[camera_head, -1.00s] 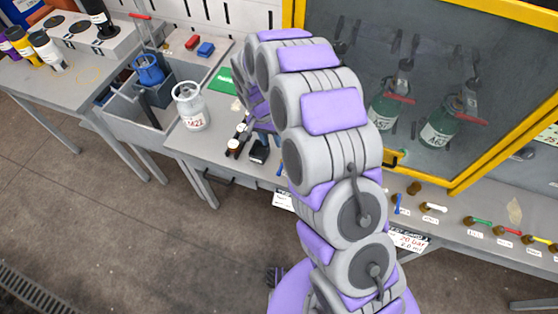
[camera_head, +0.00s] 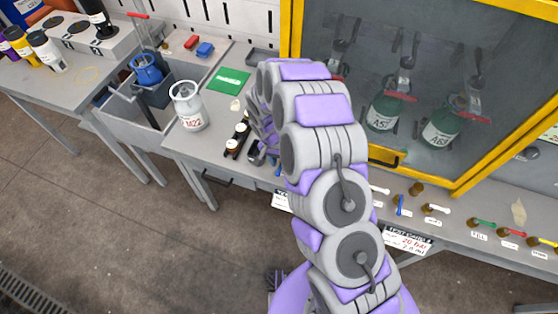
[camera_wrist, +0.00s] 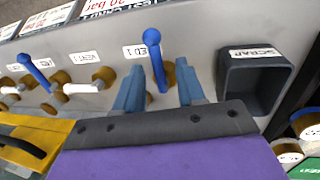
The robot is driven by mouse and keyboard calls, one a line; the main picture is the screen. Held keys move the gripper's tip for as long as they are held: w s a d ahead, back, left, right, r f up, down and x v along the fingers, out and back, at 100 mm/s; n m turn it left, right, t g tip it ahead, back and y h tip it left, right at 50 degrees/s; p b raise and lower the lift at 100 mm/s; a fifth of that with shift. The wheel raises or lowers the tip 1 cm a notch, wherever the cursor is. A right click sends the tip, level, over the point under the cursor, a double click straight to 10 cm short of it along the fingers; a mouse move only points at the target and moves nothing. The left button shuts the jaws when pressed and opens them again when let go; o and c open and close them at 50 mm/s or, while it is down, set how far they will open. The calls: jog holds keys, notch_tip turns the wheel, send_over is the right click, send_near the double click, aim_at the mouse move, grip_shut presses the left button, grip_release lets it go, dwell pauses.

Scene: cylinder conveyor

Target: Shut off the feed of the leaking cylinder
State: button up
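My gripper (camera_wrist: 160,82) is open in the wrist view, its two blue-grey fingers pointing at the panel. A blue lever (camera_wrist: 152,38) stands up between them, with a gap visible beside its stem. A second blue lever (camera_wrist: 35,72) stands further left. Behind the yellow-framed window stand green cylinders, among them A52 (camera_head: 383,112) and A63 (camera_head: 440,130). No leak can be made out. My gripper is hidden behind my arm in the head view.
White levers (camera_wrist: 82,88) sit on the same panel. A dark scrap bin (camera_wrist: 230,85) is fixed just right of my gripper. A yellow frame edge (camera_wrist: 20,150) lies at lower left. A white cylinder M22 (camera_head: 188,112) stands on the bench by the sink.

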jog(key=shift+d, duration=0.1)
jog(key=shift+c, duration=0.8)
grip_shut()
